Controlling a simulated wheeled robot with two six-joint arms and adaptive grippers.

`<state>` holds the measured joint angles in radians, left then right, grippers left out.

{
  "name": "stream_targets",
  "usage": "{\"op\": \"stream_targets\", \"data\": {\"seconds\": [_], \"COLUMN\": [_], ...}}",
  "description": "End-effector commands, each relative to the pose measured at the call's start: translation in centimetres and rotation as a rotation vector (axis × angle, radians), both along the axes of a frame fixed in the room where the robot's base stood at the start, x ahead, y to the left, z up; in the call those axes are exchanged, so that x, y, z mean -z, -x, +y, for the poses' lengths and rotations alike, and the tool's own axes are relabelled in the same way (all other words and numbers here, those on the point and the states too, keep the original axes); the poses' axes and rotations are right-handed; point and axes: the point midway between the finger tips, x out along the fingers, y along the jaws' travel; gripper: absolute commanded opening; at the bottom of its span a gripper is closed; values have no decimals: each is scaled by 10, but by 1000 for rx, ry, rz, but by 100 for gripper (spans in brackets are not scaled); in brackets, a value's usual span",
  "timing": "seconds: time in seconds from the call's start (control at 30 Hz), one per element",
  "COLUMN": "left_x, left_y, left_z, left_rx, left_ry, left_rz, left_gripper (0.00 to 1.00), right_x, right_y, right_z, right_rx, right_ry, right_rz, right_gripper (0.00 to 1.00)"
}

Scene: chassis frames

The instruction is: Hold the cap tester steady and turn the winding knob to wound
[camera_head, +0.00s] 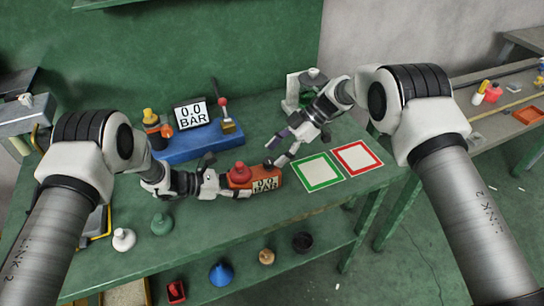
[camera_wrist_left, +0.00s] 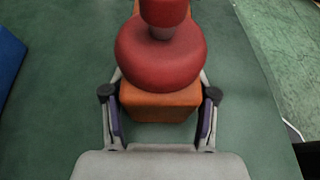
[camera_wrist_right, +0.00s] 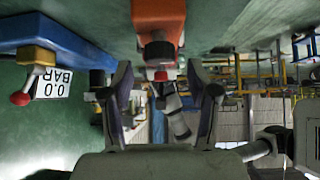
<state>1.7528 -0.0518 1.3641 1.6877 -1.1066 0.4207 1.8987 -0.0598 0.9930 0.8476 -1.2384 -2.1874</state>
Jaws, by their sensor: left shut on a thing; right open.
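My right gripper (camera_head: 277,153) is open and empty, just behind and right of the tester. The right wrist view shows an orange body (camera_wrist_right: 158,14) with a dark round knob (camera_wrist_right: 158,50) ahead of the open fingers, apart from them.
A blue base (camera_head: 195,146) with a "0.0 BAR" display (camera_head: 191,114) and a red-tipped lever (camera_head: 223,102) stands behind. Green (camera_head: 316,185) and red (camera_head: 357,144) outlined squares lie right on the bench. White (camera_head: 123,239) and green (camera_head: 161,223) stepped pieces stand at front left.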

Motion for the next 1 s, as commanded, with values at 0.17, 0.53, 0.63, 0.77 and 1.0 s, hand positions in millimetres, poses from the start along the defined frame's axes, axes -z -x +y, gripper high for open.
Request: {"op": "stream_targets", "data": {"seconds": [0.17, 0.53, 0.63, 0.77, 1.0], "left_x": [1, 1, 1, 1, 1], "left_y": [0, 0, 0, 0, 0], "left_z": [0, 0, 0, 0, 0], "left_rx": [-1, 0, 0, 0, 0], "left_ry": [-1, -1, -1, -1, -1], "left_rz": [2, 1, 1, 1, 1], "left_gripper": [7, 7, 7, 7, 7], "right_x": [16, 17, 17, 17, 17], "right_y": [4, 4, 4, 4, 4], "right_z": [15, 17, 17, 17, 18], "right_rx": [0, 1, 1, 1, 30], "right_ry": [0, 0, 0, 0, -2], "right_rz": [0, -1, -1, -1, -2], "right_gripper": [60, 24, 0, 0, 0]}}
